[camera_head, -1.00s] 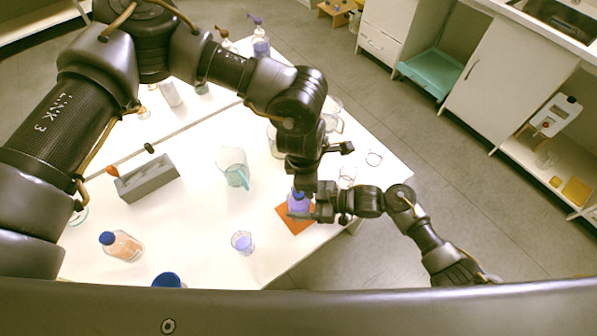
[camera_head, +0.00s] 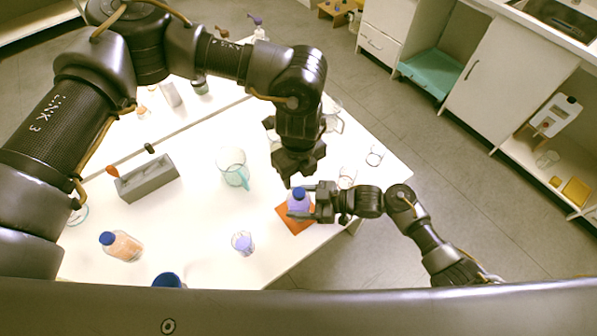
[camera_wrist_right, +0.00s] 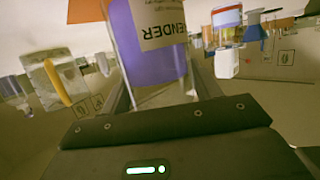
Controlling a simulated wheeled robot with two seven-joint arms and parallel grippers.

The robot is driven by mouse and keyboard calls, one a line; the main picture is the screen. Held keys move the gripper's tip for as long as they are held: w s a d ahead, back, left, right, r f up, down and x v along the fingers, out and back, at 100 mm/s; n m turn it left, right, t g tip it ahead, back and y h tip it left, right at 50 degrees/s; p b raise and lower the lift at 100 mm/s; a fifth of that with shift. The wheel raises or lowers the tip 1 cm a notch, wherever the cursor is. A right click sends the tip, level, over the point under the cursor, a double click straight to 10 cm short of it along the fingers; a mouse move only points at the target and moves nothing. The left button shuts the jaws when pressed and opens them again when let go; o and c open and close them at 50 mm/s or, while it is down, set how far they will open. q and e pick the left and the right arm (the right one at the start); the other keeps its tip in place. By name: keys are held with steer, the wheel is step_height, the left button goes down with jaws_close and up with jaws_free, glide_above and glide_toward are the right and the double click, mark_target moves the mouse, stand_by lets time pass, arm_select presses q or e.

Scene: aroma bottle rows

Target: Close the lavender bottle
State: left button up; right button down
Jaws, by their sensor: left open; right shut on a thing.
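The lavender bottle (camera_head: 297,206), with purple contents, stands on an orange-red mat (camera_head: 291,224) near the table's right front edge. A blue cap (camera_head: 299,193) sits on its top; how tight it is cannot be told. My right gripper (camera_head: 306,202) is shut on the bottle's body from the right. In the right wrist view the bottle (camera_wrist_right: 155,75) fills the space between the fingers, its label upside down. My left gripper (camera_head: 296,178) is open and empty, just above and behind the cap, apart from it.
A glass beaker (camera_head: 231,160) and a small cup with purple liquid (camera_head: 243,242) stand to the left. A grey block (camera_head: 148,179) and an orange bottle with a blue cap (camera_head: 122,246) are farther left. Clear glassware (camera_head: 347,175) stands behind my right gripper.

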mark_target(299, 192)
arm_select(q)
steer(key=shift+n, duration=0.3)
steer(key=shift+f, duration=4)
steer(key=c, duration=1)
steer(key=m, duration=0.6)
steer(key=shift+c, duration=0.2)
steer(key=m, duration=0.5)
steer(key=shift+m, duration=0.4)
steer(key=o, duration=1.1)
steer(key=shift+r, duration=0.1)
